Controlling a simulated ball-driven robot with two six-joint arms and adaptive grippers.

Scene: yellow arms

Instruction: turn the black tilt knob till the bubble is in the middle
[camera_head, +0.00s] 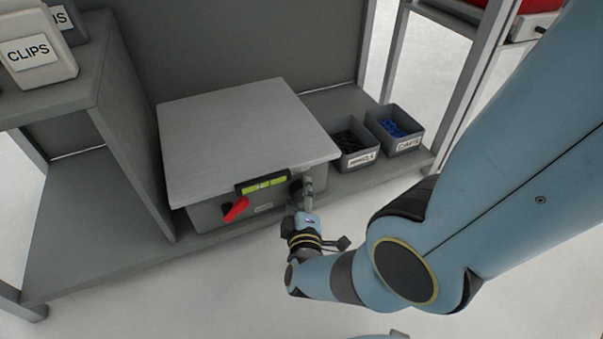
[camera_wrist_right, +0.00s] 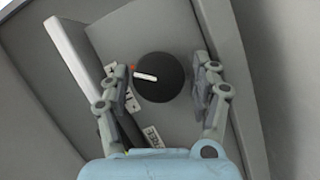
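The black tilt knob (camera_wrist_right: 166,88) is round, with a white pointer line, on the grey front of a box. In the head view, the knob (camera_head: 296,187) is partly hidden by my right gripper (camera_head: 308,188). In the wrist view, my right gripper (camera_wrist_right: 162,76) is open, with one finger on each side of the knob and a small gap at both. The spirit level (camera_head: 264,184), with a yellow-green vial, sits at the plate's front edge. The bubble's place is too small to tell. My left gripper is not in view.
A flat metal plate (camera_head: 240,130) tops the box. A red lever (camera_head: 236,209) sticks out left of the knob. Two grey bins (camera_head: 356,160) (camera_head: 408,146) stand right of the box, and a CLIPS bin (camera_head: 38,50) stands on the left shelf. Shelf panels stand left and behind.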

